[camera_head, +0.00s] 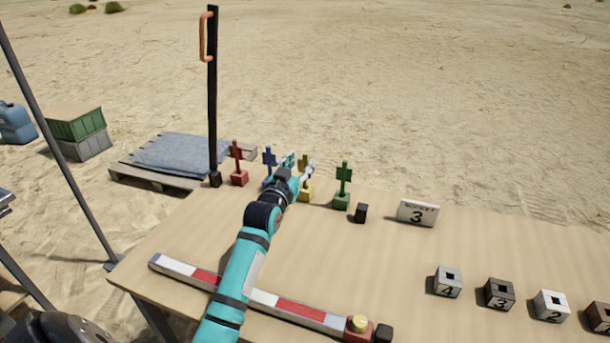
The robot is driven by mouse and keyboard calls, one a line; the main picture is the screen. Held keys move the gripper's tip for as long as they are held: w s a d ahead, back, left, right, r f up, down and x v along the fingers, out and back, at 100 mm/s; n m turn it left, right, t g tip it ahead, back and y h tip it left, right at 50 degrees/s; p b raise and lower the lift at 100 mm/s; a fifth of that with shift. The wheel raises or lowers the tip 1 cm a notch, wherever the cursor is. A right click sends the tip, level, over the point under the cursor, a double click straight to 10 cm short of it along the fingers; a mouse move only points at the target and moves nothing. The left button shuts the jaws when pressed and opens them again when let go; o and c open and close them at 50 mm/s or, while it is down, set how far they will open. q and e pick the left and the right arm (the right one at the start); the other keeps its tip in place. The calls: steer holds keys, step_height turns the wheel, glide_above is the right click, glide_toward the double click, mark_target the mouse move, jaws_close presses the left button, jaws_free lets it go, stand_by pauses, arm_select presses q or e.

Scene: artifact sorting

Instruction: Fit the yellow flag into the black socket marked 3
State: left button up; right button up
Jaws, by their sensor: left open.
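The yellow flag (306,194) stands upright on its square base near the far edge of the table, partly hidden by my left gripper (299,168). The gripper is open, with its fingers at the flag's upper part; I cannot tell whether they touch it. The black socket marked 3 (499,294) stands at the right of the table, far from the gripper, with a square hole in its top. My right gripper is out of view.
Red (239,177) and blue (269,160) flags stand left of the yellow one, a green flag (343,187) right. Sockets 4 (447,282) and 2 (551,306) flank socket 3. A red-and-white bar (290,308) lies in front. A black post (213,110) rises at the left.

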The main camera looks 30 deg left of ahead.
mark_target(304, 156)
arm_select(q)
steer(key=x, duration=0.4)
steer(key=shift+w+r, duration=0.2)
steer(key=shift+w, duration=0.1)
steer(key=shift+c, duration=0.2)
jaws_close()
